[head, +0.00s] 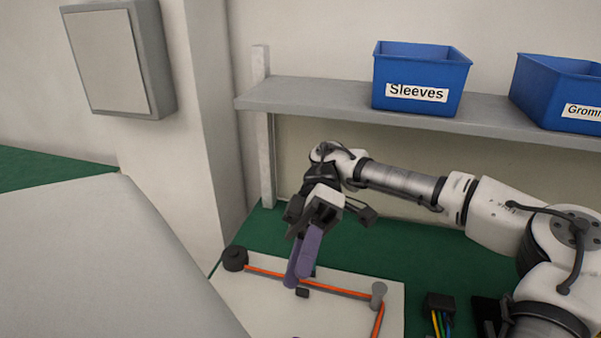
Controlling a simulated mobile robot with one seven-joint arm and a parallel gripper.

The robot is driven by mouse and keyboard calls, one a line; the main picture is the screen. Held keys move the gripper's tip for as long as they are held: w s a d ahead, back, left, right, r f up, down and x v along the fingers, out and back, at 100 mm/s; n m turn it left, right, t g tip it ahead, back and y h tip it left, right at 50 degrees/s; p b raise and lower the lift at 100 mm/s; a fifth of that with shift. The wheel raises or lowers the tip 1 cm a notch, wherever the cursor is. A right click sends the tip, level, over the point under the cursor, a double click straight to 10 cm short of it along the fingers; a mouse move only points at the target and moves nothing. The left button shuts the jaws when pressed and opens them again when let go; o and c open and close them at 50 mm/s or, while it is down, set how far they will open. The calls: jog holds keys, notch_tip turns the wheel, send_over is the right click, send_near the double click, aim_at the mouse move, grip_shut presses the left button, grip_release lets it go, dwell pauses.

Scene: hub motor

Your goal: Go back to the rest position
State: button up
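My gripper (298,268) hangs above the white board (240,303), pointing down and slightly left. Two long purple pieces show at its end, one partly overlapping the other. I cannot tell from this angle how far apart they are, or whether anything is between them. My arm reaches in from the right, bent over the green bench. An orange cable (263,271) runs along the board from a black round part (234,258) to a grey post (378,290), then turns toward the front. The cable passes behind or below the gripper tips; contact is unclear.
A grey shelf (300,96) above the arm holds a blue Sleeves bin (420,65) and a second blue bin (560,85). A black connector with coloured wires (440,303) lies right of the board. A wall pillar (208,130) stands at left. Green bench shows behind the board.

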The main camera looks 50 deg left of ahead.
jog(key=shift+r, duration=0.9)
